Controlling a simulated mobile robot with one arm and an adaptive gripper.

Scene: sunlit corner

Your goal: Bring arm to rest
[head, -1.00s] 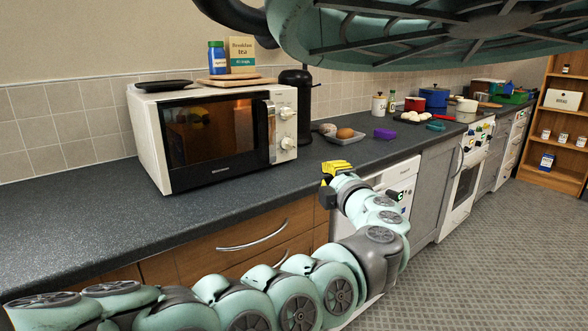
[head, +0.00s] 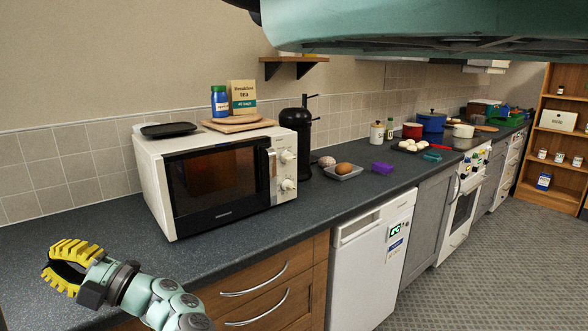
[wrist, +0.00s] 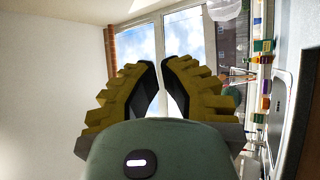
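My gripper (head: 50,262) is at the lower left of the head view, with yellow ribbed fingers pointing left. It is in front of the worktop's near edge, left of and below the microwave (head: 222,178). In the wrist view my gripper (wrist: 159,66) shows its two fingers with a narrow gap between the tips and nothing held. Window light shows through that gap. Most of my arm is cut off by the bottom edge of the head view.
The dark worktop (head: 60,232) runs along the wall. A tea box (head: 243,97), a blue jar (head: 220,101) and a black tray (head: 170,129) are on the microwave. A black coffee machine (head: 297,133) stands beside it. The floor (head: 480,260) at right is clear.

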